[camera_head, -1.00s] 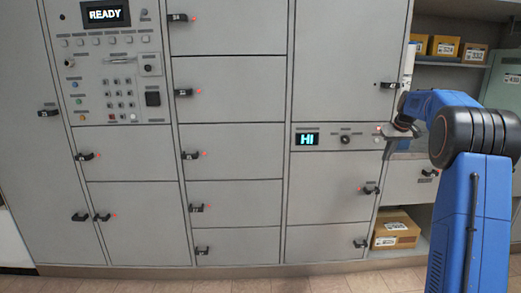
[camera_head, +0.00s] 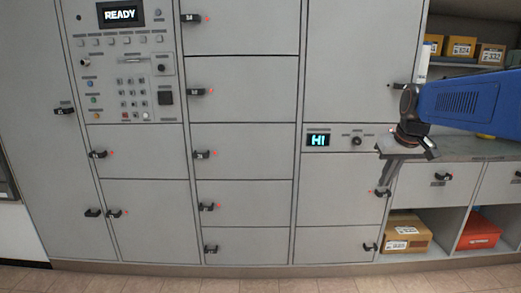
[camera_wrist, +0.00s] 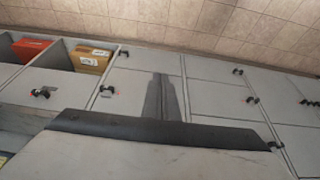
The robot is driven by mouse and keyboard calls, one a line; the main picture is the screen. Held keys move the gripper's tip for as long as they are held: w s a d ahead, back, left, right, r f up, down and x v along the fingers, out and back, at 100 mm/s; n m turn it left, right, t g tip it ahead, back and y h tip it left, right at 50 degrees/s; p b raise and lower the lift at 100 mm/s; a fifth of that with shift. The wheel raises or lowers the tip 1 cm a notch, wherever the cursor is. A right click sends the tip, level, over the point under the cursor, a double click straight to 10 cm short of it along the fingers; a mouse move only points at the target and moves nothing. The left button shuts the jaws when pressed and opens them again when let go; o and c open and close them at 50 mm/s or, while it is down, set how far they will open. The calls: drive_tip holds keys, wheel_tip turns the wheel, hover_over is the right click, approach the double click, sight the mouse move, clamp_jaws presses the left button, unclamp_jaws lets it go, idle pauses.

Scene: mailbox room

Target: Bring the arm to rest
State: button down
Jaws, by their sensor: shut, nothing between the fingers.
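My blue arm reaches in from the right edge of the head view, with its dark wrist in front of the cabinet wall. My gripper (camera_head: 386,181) hangs below the wrist, its fingers pointing down in front of the grey locker doors, right of the "HI" display (camera_head: 318,140). In the wrist view, my gripper (camera_wrist: 160,80) shows its grey fingers together, with nothing between them. Its wide dark and grey body covers the lower part of that view. I cannot tell the exact gap between the fingers and the doors.
Grey lockers with black handles fill the wall, beside a control panel reading "READY" (camera_head: 121,15). At right are a counter (camera_head: 468,149), a cardboard box (camera_head: 408,235) and a red box (camera_head: 479,232) in low cubbies. Tiled floor (camera_head: 240,280) runs along the front.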

drive_tip(key=s+a+f, duration=0.2)
drive_tip(key=s+f, duration=0.2)
drive_tip(key=s, duration=0.5)
drive_tip(key=s+a+f, duration=0.3)
drive_tip(key=s+f, duration=0.2)
drive_tip(key=s, duration=0.5)
drive_tip(key=s+a+f, duration=0.3)
drive_tip(key=s+f, duration=0.2)
drive_tip(key=s, duration=0.5)
drive_tip(key=shift+f, duration=0.2)
